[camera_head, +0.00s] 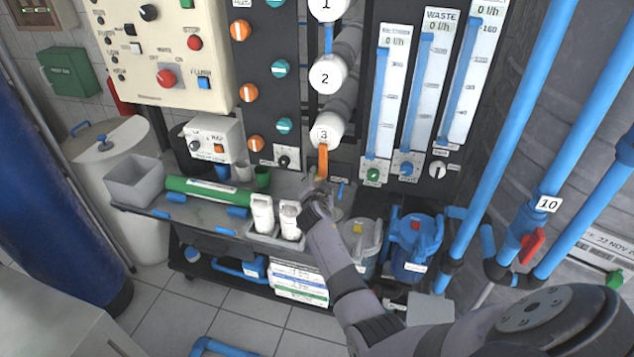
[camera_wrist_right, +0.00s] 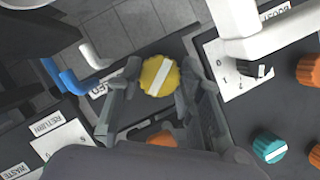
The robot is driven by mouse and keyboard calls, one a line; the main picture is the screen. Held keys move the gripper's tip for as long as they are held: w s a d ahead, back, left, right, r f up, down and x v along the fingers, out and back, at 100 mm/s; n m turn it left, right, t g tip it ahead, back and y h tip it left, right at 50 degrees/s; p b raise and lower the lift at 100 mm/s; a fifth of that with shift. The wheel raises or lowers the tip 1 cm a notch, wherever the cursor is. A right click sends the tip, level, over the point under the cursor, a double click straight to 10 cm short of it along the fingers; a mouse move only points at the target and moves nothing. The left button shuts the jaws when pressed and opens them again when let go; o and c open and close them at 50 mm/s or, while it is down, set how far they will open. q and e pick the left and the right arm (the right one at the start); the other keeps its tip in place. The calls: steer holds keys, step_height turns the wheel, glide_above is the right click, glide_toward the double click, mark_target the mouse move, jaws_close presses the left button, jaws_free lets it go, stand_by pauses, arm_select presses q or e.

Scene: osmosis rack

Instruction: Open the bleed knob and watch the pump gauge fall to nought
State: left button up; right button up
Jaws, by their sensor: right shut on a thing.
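In the right wrist view a round yellow knob (camera_wrist_right: 160,75) with a white line across its face sits between the fingers of my right gripper (camera_wrist_right: 159,80). The gripper is shut on the knob's sides. In the head view my right gripper (camera_head: 318,188) is at the front of the rack, just below the white housing marked 3 (camera_head: 327,131), and it hides the knob. I cannot make out the pump gauge in either view. My left gripper is in neither view.
Flow tubes, one marked WASTE (camera_head: 417,95), stand right of the housings. Orange and teal knobs (camera_head: 280,68) line the panel to the left. White bottles (camera_head: 263,214) and a green roll (camera_head: 205,190) are on the shelf. Blue pipes (camera_head: 530,200) rise at the right.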

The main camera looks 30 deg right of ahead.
steer(key=n+g+h+b, duration=0.1)
steer(key=n+b, duration=0.1)
steer(key=b, duration=0.1)
steer(key=n+g+b, duration=0.2)
steer(key=n+b, duration=0.1)
steer(key=shift+w+a+f+n+h, duration=0.1)
steer(key=shift+f+n+h, duration=0.1)
steer(key=shift+n+h, duration=0.15)
steer(key=shift+r+n+g+h+b, duration=0.1)
steer(key=shift+n+g+h+b, duration=0.4)
steer(key=shift+b, duration=0.3)
steer(key=shift+r, duration=0.1)
steer(key=o, duration=1.2)
steer(key=shift+c, duration=0.2)
